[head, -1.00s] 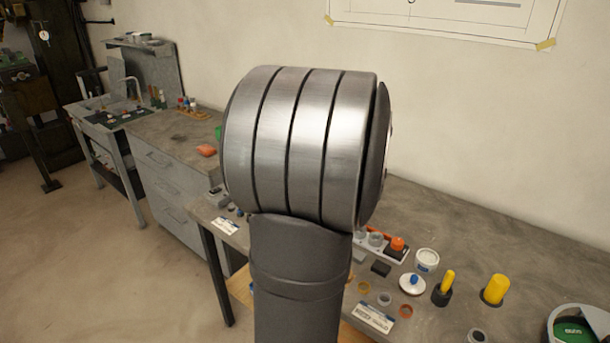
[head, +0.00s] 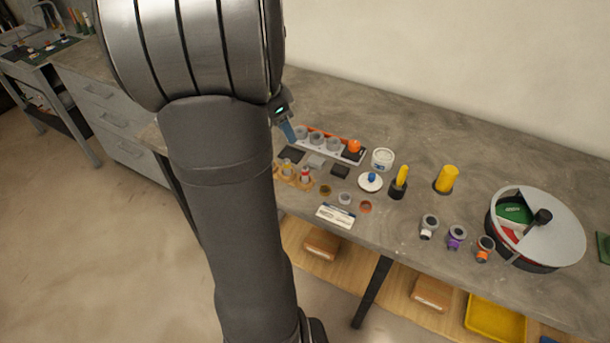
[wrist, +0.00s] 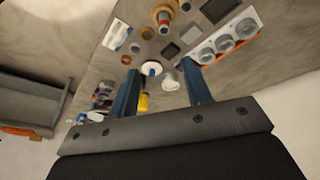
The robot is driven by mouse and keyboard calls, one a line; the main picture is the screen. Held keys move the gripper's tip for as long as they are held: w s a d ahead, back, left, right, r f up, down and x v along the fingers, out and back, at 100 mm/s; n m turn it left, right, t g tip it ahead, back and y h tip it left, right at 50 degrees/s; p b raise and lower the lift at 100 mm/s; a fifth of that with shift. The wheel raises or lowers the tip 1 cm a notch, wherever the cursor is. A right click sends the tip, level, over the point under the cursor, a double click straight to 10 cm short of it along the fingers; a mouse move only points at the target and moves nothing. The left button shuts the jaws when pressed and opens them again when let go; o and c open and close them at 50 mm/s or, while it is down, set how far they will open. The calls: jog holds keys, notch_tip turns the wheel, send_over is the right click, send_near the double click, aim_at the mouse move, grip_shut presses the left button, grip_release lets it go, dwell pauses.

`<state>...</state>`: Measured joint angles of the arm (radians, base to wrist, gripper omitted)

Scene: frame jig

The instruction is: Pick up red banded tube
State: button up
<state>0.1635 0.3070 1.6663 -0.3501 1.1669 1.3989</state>
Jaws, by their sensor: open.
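A small tube with a red band (head: 305,174) stands in a tan holder (head: 288,176) on the bench, just right of my arm in the head view. In the wrist view, what looks like this red banded tube (wrist: 165,20) is at the top, beyond my fingertips. My gripper (wrist: 161,82) is open, its two blue fingers apart with nothing held between them. In the head view, only a blue finger of my gripper (head: 288,132) shows past my arm, above the bench and apart from the tube. The rest is hidden.
A tray with grey cups and an orange knob (head: 354,147) is behind the tube. A white lid with blue knob (head: 370,181), yellow-handled items (head: 399,180) and several small banded pieces (head: 457,236) stand to the right. A round divided bin (head: 540,222) is farther right.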

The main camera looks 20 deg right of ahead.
jog(key=a+f+m, duration=0.1)
jog(key=h, duration=0.1)
send_near(303, 168)
jog(key=shift+m, duration=0.3)
jog(key=x, duration=0.6)
jog(key=shift+s+d+f, duration=0.15)
jog(key=shift+s, duration=0.15)
jog(key=x, duration=0.5)
jog(key=shift+w, duration=0.25)
grip_shut()
